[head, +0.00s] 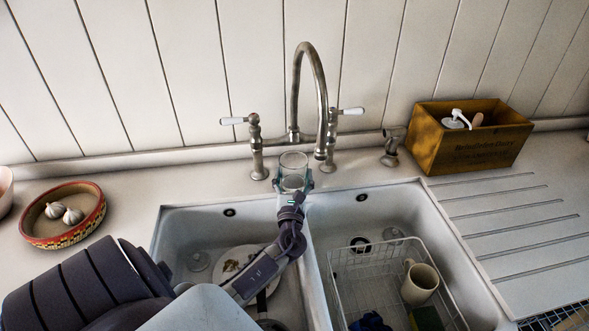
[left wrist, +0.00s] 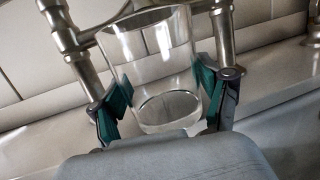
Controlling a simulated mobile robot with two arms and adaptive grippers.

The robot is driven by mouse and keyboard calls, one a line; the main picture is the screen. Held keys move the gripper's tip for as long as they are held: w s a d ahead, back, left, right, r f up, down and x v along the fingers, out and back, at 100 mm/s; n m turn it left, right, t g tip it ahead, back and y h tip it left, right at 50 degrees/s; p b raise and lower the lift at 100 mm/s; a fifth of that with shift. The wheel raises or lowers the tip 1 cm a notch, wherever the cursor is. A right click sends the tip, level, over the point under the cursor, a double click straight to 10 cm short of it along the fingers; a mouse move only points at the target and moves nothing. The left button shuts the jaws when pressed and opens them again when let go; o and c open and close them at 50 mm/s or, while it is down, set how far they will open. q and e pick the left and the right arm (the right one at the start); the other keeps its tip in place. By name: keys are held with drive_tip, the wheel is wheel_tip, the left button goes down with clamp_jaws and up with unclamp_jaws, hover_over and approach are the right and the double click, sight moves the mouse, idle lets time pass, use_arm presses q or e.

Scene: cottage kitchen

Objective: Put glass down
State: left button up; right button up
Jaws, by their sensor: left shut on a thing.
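A clear empty drinking glass (head: 293,170) stands upright at the back of the sink, in front of the tap. My left gripper (head: 294,186) is shut on it. In the left wrist view the glass (left wrist: 155,75) sits between the green pads of the gripper (left wrist: 160,103), one finger on each side. The glass is near the sink's back rim, above the divider between the two basins. I cannot tell whether its base touches the rim. My right gripper is not in view.
The left basin (head: 185,222) holds a dirty plate (head: 232,262). The right basin holds a wire rack (head: 340,290) with a beige mug (head: 419,284). A tap (head: 322,90) rises behind the glass. A bowl of garlic (head: 35,236) stands left, a wooden box (head: 470,150) right. The ridged drainboard (head: 520,225) is clear.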

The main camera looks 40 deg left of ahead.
sight(294, 167)
use_arm(q)
drive_tip(key=shift+w+a, duration=0.25)
drive_tip(key=shift+w, duration=0.05)
drive_tip(key=x, duration=0.1)
drive_tip(key=b+x, duration=0.1)
drive_tip(key=x, duration=0.1)
drive_tip(key=shift+w+a+f, duration=0.25)
drive_tip(key=shift+f, duration=0.05)
drive_tip(key=shift+f+b, duration=0.35)
drive_tip(key=shift+b, duration=0.1)
drive_tip(key=shift+s+d+r, duration=0.1)
drive_tip(key=shift+r, duration=0.05)
drive_tip(key=o, duration=1.3)
drive_tip(key=shift+o, duration=0.2)
